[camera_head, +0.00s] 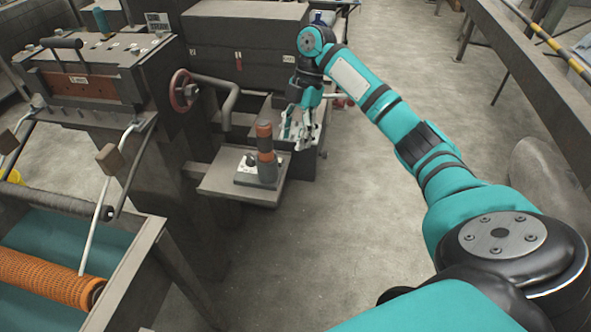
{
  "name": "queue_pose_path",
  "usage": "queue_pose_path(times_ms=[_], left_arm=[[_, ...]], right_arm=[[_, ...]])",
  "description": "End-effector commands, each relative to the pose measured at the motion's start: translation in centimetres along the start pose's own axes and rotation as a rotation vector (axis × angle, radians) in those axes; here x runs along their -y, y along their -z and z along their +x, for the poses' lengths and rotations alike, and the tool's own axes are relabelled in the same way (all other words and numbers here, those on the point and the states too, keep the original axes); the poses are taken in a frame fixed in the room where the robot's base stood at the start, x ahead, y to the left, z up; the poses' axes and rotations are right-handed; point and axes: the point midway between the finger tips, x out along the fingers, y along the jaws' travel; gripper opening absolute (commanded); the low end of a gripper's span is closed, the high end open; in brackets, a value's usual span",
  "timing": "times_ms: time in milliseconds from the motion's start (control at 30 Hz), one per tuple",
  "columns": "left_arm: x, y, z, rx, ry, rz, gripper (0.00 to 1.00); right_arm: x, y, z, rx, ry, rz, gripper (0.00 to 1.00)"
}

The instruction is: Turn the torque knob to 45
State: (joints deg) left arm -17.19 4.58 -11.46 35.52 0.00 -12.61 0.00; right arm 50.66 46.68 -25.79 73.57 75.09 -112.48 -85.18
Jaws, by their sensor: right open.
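A small control box (243,178) sits on a grey shelf (217,189) that juts from the machine. A dark knob (250,160) is on the box's pale top face; its setting and any numbers are too small to read. An orange and black upright post (265,150) stands at the right side of the box and hides part of it. My right gripper (300,138) is open and empty, fingers pointing down, to the right of and beyond the post, apart from the knob. My left gripper is not in view.
A red handwheel (185,90) and a bent grey pipe (228,105) are left of and beyond the shelf. A dark cabinet (240,45) stands behind. An orange mesh roller (45,280) lies at the lower left. The concrete floor (330,230) right of the shelf is clear.

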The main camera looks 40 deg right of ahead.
Motion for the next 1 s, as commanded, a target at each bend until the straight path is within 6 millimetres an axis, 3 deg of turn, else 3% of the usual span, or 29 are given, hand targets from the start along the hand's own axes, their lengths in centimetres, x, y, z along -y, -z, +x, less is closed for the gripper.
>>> queue_pose_path(times_ms=[467,1000], left_arm=[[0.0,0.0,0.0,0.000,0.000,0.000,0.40],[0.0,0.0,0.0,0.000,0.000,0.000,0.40]], right_arm=[[1.2,2.3,9.4,0.099,0.024,0.128,0.46],[4.7,6.0,19.0,0.163,-0.035,0.315,0.46]])
